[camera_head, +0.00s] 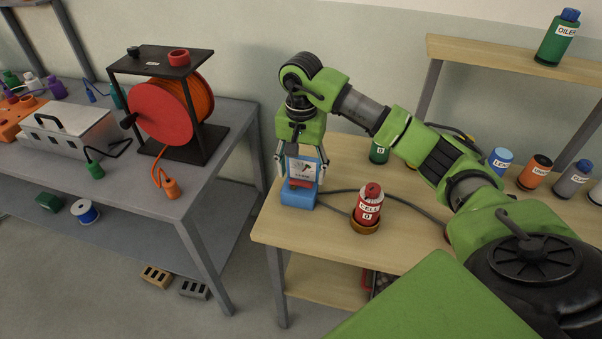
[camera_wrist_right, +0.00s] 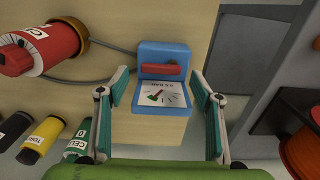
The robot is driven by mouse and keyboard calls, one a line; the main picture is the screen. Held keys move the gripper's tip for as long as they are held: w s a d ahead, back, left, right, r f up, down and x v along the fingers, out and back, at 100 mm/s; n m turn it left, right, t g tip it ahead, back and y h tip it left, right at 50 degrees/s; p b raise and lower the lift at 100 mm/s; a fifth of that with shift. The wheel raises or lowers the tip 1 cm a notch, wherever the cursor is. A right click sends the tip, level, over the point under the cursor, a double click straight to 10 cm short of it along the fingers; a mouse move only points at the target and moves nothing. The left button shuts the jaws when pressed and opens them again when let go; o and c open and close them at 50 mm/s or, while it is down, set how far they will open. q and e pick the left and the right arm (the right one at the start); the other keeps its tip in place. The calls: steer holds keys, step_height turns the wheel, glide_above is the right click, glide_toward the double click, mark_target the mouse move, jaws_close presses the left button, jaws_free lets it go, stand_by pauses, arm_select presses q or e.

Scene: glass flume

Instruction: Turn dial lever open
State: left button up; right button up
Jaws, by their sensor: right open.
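The dial device has a blue body (camera_head: 297,197) and stands near the left front corner of the wooden table. It also shows in the right wrist view (camera_wrist_right: 165,52). Its red lever (camera_wrist_right: 161,69) lies crosswise in the picture, beside a white dial face (camera_wrist_right: 160,94) with a green mark and a red mark. My right gripper (camera_head: 302,172) points down over the device and is open. In the right wrist view its teal finger pads (camera_wrist_right: 160,88) appear on either side of the dial, with nothing visibly gripped. My left gripper is not in view.
A red cell canister (camera_head: 369,204) stands on a round base right of the device, with a grey cable nearby. Several labelled canisters stand farther right. A grey bench (camera_head: 232,112) with an orange cable reel (camera_head: 165,108) stands left, across a gap.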

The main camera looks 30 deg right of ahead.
mark_target(301, 185)
steer(key=shift+f, duration=1.1)
steer(key=c, duration=1.1)
